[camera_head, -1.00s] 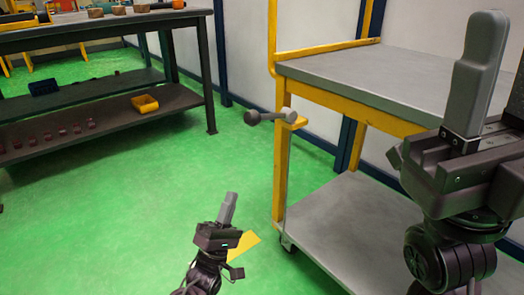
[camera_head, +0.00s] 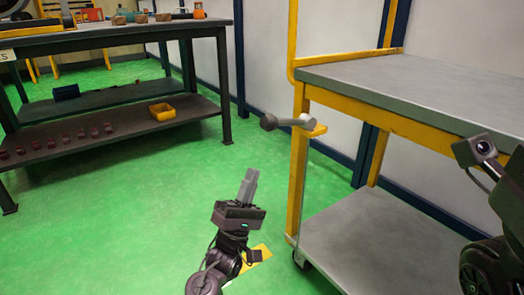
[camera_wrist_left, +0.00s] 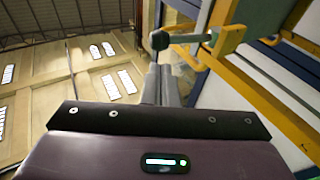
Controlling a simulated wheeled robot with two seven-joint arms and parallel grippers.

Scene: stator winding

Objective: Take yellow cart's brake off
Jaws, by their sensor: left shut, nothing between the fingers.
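The yellow cart (camera_head: 301,165) stands at the right, with grey shelves and yellow posts. Its brake lever (camera_head: 288,122), a grey bar with a dark round knob at its left end, sits on a yellow bracket (camera_head: 318,131) on the near left post. It sticks out leftward, roughly level. My left gripper (camera_head: 250,178) is shut and empty, below and left of the lever, pointing up and apart from it. In the left wrist view, the shut fingers (camera_wrist_left: 160,82) point up toward the lever's knob (camera_wrist_left: 160,40). My right arm shows at the right edge; its fingertips are out of view.
Green floor between bench and cart is clear. A yellow floor marking (camera_head: 258,258) lies beside my left arm.

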